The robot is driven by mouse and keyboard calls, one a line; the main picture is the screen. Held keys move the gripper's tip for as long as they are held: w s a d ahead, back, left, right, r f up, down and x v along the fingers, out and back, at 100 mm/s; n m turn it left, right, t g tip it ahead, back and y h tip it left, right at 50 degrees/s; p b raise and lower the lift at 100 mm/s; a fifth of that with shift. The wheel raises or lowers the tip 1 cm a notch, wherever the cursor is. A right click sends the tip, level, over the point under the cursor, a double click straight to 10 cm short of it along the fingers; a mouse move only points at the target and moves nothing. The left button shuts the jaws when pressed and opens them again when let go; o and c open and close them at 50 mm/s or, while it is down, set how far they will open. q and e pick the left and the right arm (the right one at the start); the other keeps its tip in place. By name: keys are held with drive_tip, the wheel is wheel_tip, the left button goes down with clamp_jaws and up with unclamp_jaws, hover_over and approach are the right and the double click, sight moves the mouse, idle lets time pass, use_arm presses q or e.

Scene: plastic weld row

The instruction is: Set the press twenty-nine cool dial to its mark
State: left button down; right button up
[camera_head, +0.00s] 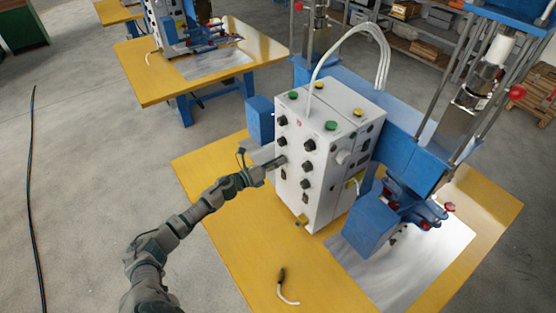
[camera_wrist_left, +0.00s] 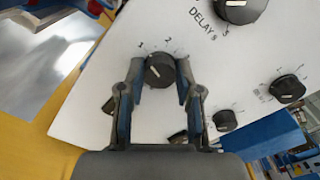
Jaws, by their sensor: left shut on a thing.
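The press's white control box (camera_head: 318,205) stands on a yellow table, with rows of black dials on its front face. My left gripper (camera_head: 279,162) reaches the left part of that face. In the left wrist view its two fingers (camera_wrist_left: 160,78) are closed around the sides of a small black dial (camera_wrist_left: 159,70). That dial has a white pointer line, and the figures 1 and 2 show on the panel above it. Its name is not readable, so I cannot tell whether it is the cool dial. A larger dial (camera_wrist_left: 242,9) sits by the lettering "DELAY S". My right gripper is not in view.
Other dials (camera_wrist_left: 288,88) and a smaller knob (camera_wrist_left: 225,120) sit close to my fingers. The blue press (camera_head: 365,232) with a metal plate (camera_head: 430,272) stands right of the box. White hoses (camera_head: 345,33) arch above it.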

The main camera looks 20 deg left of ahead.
use_arm(q)
drive_tip(key=shift+s+f+n+p, duration=0.15)
drive_tip(key=shift+n+p, duration=1.35)
drive_tip(key=shift+n, duration=1.5)
drive_tip(key=shift+w+f+n+p, duration=0.15)
drive_tip(key=shift+n+p, duration=1.35)
drive_tip(key=shift+n, duration=1.5)
drive_tip(key=shift+s+f, duration=0.1)
drive_tip(key=c, duration=0.8)
unclamp_jaws()
drive_tip(key=shift+a, duration=0.1)
drive_tip(key=shift+a, duration=0.2)
drive_tip(key=v, duration=1.2)
drive_tip(key=shift+d, duration=0.1)
